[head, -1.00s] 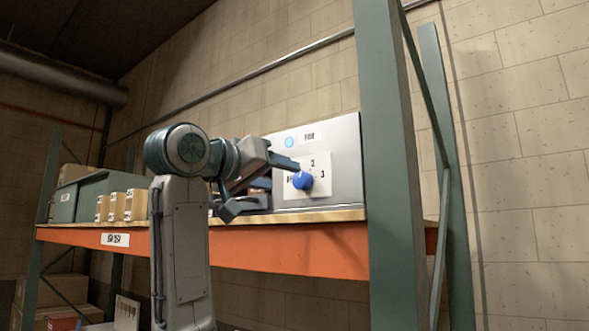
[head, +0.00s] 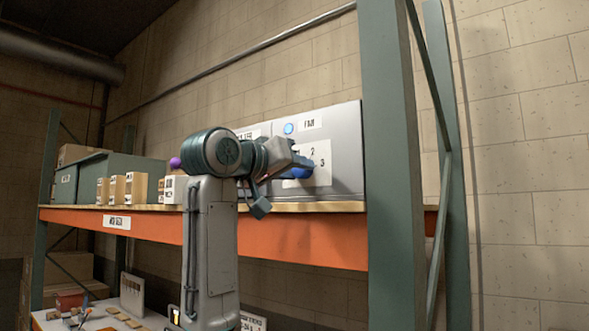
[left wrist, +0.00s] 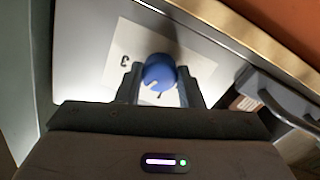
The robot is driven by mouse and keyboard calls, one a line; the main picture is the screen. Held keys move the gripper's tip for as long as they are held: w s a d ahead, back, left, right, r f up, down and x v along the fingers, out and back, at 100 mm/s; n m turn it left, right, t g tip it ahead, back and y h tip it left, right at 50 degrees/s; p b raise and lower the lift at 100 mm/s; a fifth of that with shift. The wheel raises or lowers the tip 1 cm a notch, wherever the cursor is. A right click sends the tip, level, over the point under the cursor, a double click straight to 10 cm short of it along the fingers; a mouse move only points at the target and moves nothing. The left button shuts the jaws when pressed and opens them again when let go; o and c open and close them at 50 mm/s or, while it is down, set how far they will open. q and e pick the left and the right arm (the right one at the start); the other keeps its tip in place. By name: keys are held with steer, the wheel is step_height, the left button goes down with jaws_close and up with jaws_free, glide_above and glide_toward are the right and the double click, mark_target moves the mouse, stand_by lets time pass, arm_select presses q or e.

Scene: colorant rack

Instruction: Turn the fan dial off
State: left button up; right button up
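The blue fan dial (head: 298,173) sits on a white plate (head: 322,177) with numbers, on the front of a grey box. In the head view my left gripper (head: 296,168) is at the dial and partly covers it. In the left wrist view the dial (left wrist: 159,73) lies between the two fingertips of the left gripper (left wrist: 160,80). Any gap at its sides is too small to tell if they grip it. The 3 shows at upper left; the other markings are hidden. My right gripper is out of view.
The grey box (head: 346,140) has a round blue light and a label above the dial. It stands on a shelf with an orange beam (head: 320,245). A green post (head: 392,170) rises close to its right. Small boxes (head: 117,188) stand to the left.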

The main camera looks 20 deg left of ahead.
arm_select(q)
steer(key=shift+n+b, duration=0.4)
steer(key=shift+b, duration=0.15)
steer(key=shift+f+n+b, duration=0.15)
steer(key=shift+n+b, duration=0.75)
steer(key=shift+n, duration=0.2)
steer(key=n+b, duration=0.2)
steer(key=shift+n, duration=0.4)
steer(key=n+b, duration=0.3)
steer(key=n, duration=0.1)
steer(key=shift+n, duration=0.4)
steer(key=n+b, duration=0.1)
steer(key=n, duration=0.1)
steer(key=n+b, duration=0.2)
steer(key=shift+n+t+y, duration=0.3)
steer(key=n+b, duration=0.2)
steer(key=n, duration=0.2)
steer(key=shift+d+n+b, duration=0.1)
steer(key=shift+n+b, duration=0.2)
steer(key=shift+n, duration=0.1)
steer(key=o, duration=1)
steer(key=shift+r, duration=0.2)
